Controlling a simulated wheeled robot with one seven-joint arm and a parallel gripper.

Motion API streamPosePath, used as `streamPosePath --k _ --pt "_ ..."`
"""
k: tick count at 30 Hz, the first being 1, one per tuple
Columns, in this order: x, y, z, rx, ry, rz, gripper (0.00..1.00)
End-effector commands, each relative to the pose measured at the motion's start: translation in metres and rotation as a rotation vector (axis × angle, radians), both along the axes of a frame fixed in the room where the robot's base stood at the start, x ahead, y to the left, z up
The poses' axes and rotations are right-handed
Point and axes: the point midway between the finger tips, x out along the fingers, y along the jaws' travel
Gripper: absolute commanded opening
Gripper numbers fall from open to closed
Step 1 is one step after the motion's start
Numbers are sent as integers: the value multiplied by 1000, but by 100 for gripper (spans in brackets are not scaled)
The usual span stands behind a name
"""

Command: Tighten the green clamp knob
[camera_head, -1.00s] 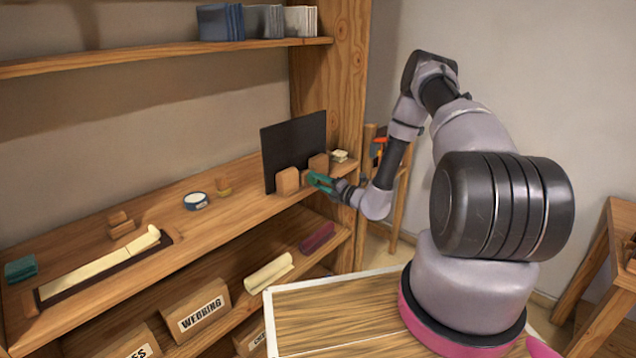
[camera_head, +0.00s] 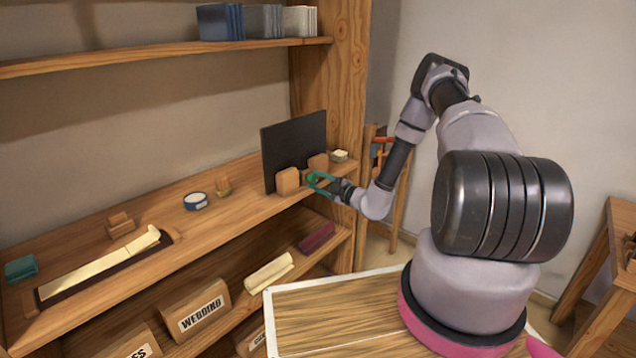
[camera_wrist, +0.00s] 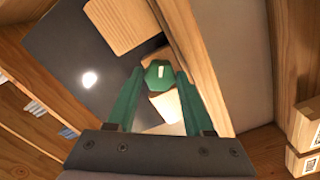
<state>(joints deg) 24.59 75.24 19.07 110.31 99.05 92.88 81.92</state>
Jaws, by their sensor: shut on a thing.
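The green clamp knob (camera_wrist: 158,76) shows in the wrist view as a faceted green disc with a pale mark on its face. It sits between the tips of my gripper's two green fingers (camera_wrist: 160,72), which are shut on it. In the head view my gripper (camera_head: 321,182) is at the front edge of the shelf, beside the wooden blocks and the dark panel. There I cannot tell the knob apart from the green fingers.
A dark upright panel (camera_head: 294,145) stands on the shelf between wooden blocks (camera_head: 287,181). A shelf post (camera_head: 338,120) rises close behind my gripper. A round tin (camera_head: 195,201) and a cream strip on a dark base (camera_head: 100,270) lie farther left on the shelf.

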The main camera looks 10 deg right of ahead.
Motion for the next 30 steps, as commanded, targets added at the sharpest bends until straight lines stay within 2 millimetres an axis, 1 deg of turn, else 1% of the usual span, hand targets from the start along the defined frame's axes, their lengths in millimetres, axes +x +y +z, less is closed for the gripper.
streamPosePath --k 6,13,20,30 --pt "-2 0 -2 119 92 1 0" --pt "-2 -1 -2 197 150 0 0" --pt "-2 -1 -3 230 174 0 0" --pt "-2 0 -3 233 176 0 0"
